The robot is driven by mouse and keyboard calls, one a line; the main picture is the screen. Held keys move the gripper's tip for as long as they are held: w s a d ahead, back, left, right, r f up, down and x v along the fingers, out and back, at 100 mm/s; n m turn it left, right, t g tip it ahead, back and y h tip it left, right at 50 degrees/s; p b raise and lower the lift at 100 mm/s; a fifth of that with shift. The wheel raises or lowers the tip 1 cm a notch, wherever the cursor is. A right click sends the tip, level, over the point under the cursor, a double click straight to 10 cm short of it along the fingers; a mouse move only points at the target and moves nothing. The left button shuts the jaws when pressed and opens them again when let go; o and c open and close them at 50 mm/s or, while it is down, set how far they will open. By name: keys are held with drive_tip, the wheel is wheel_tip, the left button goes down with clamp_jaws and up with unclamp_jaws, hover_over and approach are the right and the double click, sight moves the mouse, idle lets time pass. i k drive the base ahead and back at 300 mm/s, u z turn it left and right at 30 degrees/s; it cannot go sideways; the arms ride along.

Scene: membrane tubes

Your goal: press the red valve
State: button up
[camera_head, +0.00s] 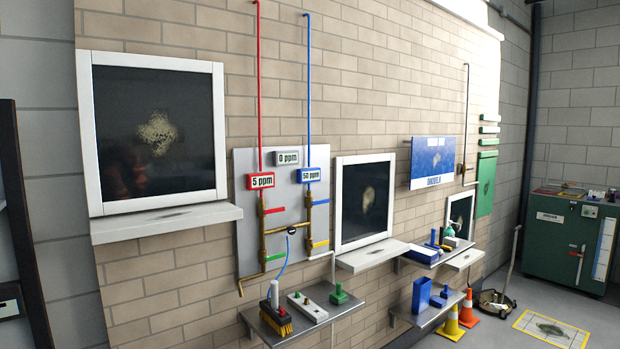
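The red valve (273,211) is a small red lever on a brass pipe, mounted on a grey wall panel (244,160). The lever points sideways to the right, roughly level. Above it are a red box reading 5 ppm (260,181) and a red pipe (259,90). A blue lever (320,202) sits to its right, a green lever (275,257) below it and a yellow lever (320,244) at the lower right. My gripper is not in view, and nothing covers the red valve.
A steel shelf (345,307) with a brush (275,318) and a switch block (307,307) juts out below the panel. Framed windows with ledges (165,222) flank the panel. A dark upright frame (22,215) is at far left.

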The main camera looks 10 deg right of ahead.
sight(265, 211)
drive_tip(key=k, duration=0.6)
drive_tip(key=u, duration=0.75)
drive_tip(key=i, duration=0.7)
drive_tip(key=u, duration=0.55)
drive_tip(key=i, duration=0.65)
drive_tip(key=z, duration=0.95)
drive_tip(key=i, duration=0.55)
drive_tip(key=z, duration=0.55)
